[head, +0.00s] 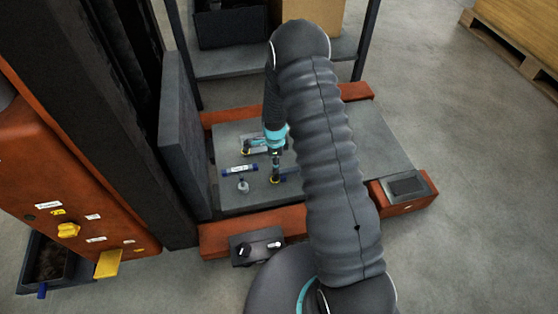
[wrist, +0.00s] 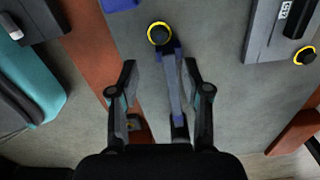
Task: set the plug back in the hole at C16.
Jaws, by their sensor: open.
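My gripper (wrist: 161,75) is open, its two dark fingers spread over the grey deck. In the wrist view, a black round piece with a yellow ring (wrist: 160,34) lies just beyond the fingertips. In the head view, my gripper (head: 276,160) points down at that yellow-ringed piece (head: 275,179). A second yellow-ringed piece (wrist: 304,55) sits at the wrist view's right. Which one is the plug, I cannot tell. The C16 marking is not readable; an orange housing (head: 110,222) at left carries small labels.
The grey deck (head: 350,140) also holds a blue-ended cylinder with a white label (head: 239,170) and a small grey piece (head: 243,186). An upright grey plate (head: 183,140) stands at its left. A yellow knob (head: 68,230) protrudes from the housing. Open floor lies right.

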